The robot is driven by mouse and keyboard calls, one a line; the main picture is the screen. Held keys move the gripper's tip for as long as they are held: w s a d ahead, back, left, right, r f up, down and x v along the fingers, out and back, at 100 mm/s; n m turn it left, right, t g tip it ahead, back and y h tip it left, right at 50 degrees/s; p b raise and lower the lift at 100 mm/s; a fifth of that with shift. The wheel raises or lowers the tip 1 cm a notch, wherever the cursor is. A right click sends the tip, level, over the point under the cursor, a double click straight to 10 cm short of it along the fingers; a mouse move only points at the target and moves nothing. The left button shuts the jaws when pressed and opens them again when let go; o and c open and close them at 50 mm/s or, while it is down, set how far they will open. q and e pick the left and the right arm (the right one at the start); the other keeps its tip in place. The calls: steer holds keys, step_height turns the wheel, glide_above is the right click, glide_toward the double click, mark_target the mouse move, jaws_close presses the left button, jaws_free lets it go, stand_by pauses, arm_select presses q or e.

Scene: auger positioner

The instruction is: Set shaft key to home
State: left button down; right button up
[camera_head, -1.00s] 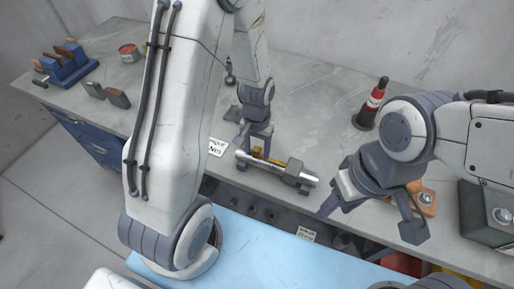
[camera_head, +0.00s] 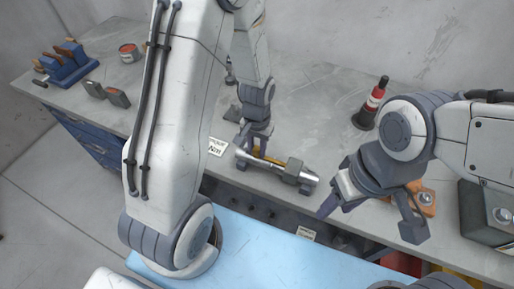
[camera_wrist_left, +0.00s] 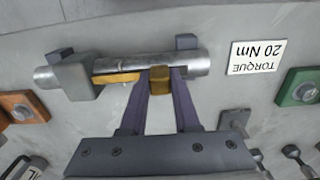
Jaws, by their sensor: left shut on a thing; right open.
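A silver shaft (camera_head: 273,163) lies across the grey bench near its front edge, with a dark grey block (camera_head: 293,170) around its right part. In the left wrist view the shaft (camera_wrist_left: 190,64) runs left to right, with the grey block (camera_wrist_left: 75,77) at its left. A brass strip (camera_wrist_left: 115,78) lies along the shaft beside that block. My left gripper (camera_head: 254,148) is shut on a brass key piece (camera_wrist_left: 160,85) at the shaft; its fingers partly hide it in the head view. My right gripper (camera_head: 366,220) is open and empty, right of the shaft.
A white label reading "TORQUE 20 Nm" (camera_wrist_left: 254,57) lies near the shaft. A red and black bottle (camera_head: 370,104) stands behind it. An orange block (camera_head: 424,199) is beyond my right gripper. A blue rack (camera_head: 66,66) stands far left. The bench's back middle is clear.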

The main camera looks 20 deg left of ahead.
mark_target(271, 161)
arm_select(q)
steer(key=shift+d, duration=0.1)
stand_by(0.7)
steer(key=shift+d, duration=2.2)
steer(key=c, duration=0.8)
jaws_free()
steer(key=shift+o, duration=0.8)
steer(key=shift+d, duration=0.2)
steer(key=shift+a, duration=0.2)
step_height(271, 161, up, 10)
steer(key=shift+r+b, duration=0.25)
steer(key=shift+b, duration=0.15)
